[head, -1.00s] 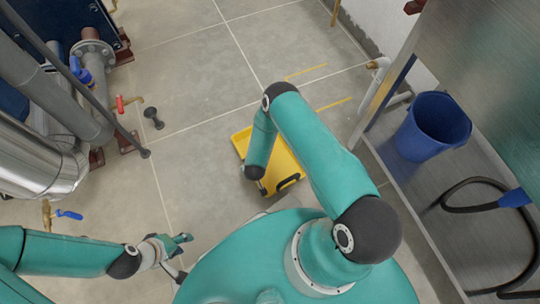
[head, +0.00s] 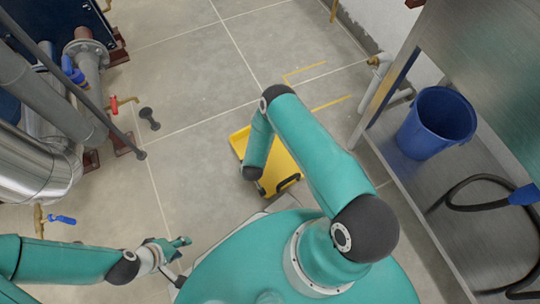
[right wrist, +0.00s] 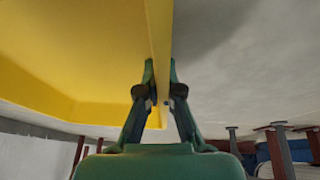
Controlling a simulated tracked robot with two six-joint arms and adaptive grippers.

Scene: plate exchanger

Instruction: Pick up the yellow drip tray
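The yellow drip tray (head: 282,160) lies on the floor in the middle of the head view, partly hidden behind my right arm. A dark handle shows at its lower right side. In the right wrist view the tray's wall (right wrist: 159,40) runs between the two fingers of my right gripper (right wrist: 161,75). One fingertip is on each side of the wall, very close to it; I cannot tell whether they press on it. In the head view the right gripper's fingers are hidden. My left gripper (head: 184,261) is open and empty, low at the left, apart from the tray.
A steel bench with a lower shelf (head: 400,185) stands at the right, holding a blue bucket (head: 436,122) and a black hose (head: 440,202). Pipes and a blue-handled valve (head: 60,219) are at the left. A dark dumbbell-shaped object (head: 149,118) lies on the floor. Floor beyond the tray is clear.

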